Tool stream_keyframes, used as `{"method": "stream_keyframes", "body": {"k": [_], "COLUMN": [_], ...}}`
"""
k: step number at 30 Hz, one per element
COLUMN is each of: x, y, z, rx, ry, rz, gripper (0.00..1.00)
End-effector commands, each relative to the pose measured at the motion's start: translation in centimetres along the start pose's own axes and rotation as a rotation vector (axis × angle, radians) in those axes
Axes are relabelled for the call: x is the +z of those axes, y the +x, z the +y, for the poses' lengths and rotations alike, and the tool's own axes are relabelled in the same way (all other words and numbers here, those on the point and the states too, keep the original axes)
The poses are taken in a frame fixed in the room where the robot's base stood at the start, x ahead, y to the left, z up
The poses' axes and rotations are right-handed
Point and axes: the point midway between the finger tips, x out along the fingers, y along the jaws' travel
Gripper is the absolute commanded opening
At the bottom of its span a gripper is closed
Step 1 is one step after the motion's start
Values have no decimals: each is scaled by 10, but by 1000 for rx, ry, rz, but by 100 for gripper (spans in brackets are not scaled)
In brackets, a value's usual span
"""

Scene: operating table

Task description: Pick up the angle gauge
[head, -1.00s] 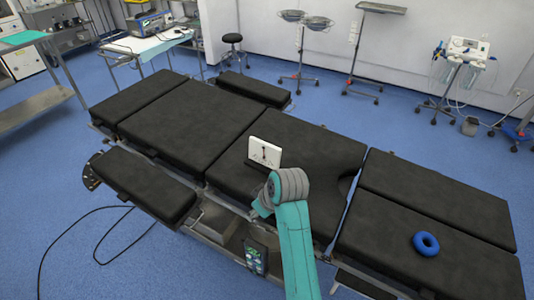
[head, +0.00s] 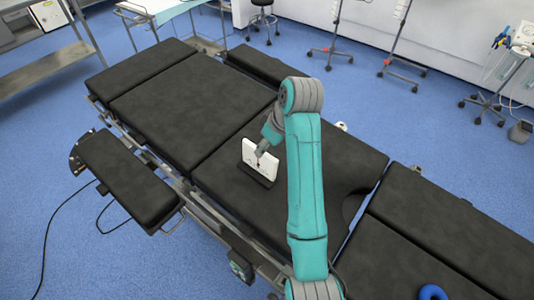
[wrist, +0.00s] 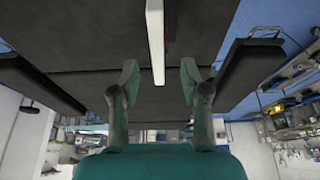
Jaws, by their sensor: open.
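The angle gauge (head: 250,153) is a white upright plate on a dark base, standing on the black operating table pad. In the wrist view it shows edge-on as a pale strip (wrist: 156,40) between the two fingers. In the wrist view my gripper (wrist: 159,80) is open, with a gap on each side of the strip. I cannot tell how deep the plate sits between the fingers.
The black table pads (head: 185,120) around the gauge are bare. A blue ring (head: 432,292) lies on the pad at the lower right. A side pad (head: 128,178) juts out at the left. Wheeled stands (head: 335,45) are on the floor behind.

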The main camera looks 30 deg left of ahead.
Motion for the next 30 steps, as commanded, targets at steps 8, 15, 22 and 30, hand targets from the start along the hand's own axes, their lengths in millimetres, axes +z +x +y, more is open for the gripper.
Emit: {"method": "stream_keyframes", "body": {"k": [8,15,22,30], "x": [1,0,-1,-1], "y": [35,56,80,107], "z": [-1,0,1,2], "rx": [-4,-2,-2,-1], "ry": [1,-1,0,0], "rz": [-3,-1,-3,-2], "gripper": [46,46,46,46]}}
